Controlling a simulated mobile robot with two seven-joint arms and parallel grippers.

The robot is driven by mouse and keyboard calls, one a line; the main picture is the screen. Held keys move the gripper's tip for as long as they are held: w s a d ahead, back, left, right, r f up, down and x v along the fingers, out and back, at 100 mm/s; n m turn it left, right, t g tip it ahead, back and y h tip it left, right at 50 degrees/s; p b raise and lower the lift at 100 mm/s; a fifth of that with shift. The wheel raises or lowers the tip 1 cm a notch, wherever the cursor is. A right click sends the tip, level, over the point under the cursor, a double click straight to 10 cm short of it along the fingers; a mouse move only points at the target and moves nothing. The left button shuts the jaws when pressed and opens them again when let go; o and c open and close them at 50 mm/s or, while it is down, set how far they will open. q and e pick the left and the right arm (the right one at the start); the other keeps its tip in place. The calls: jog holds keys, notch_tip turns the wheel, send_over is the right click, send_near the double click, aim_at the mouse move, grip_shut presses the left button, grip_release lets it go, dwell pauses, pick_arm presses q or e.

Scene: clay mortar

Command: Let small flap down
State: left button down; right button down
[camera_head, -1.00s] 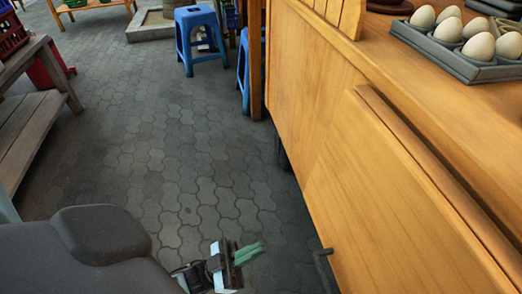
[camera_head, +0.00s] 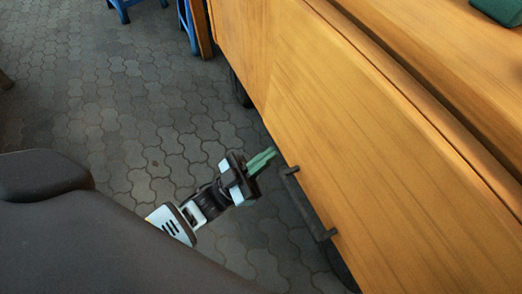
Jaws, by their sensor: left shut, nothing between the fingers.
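The flap (camera_head: 370,170) is a light-brown wooden panel on the side of the wooden cart. It appears to hang along the cart's side, but I cannot tell its exact angle. A dark bar handle (camera_head: 306,205) sits at its lower edge. My left gripper (camera_head: 263,159), with green fingers, is shut and empty. It is just left of the panel's lower edge, up and to the left of the handle. It looks apart from the handle; the depth gap to the panel is hard to tell. My right gripper is not in view.
The cart's wooden top (camera_head: 440,40) runs along the upper right, with a dark green thing (camera_head: 497,9) cut off by the frame. A dark wheel (camera_head: 240,88) shows under the cart. Blue stools (camera_head: 124,8) stand at the top left. The paved floor (camera_head: 120,120) is mostly clear.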

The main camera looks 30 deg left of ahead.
aim_at(284, 152)
pick_arm(q)
jog(key=shift+t, duration=0.3)
jog(key=w+d+b, duration=0.1)
jog(key=w+d+f+b, duration=0.1)
jog(key=w+b, duration=0.1)
jog(key=shift+w+d+b, duration=0.3)
jog(key=shift+d, duration=0.05)
jog(key=shift+r, duration=0.1)
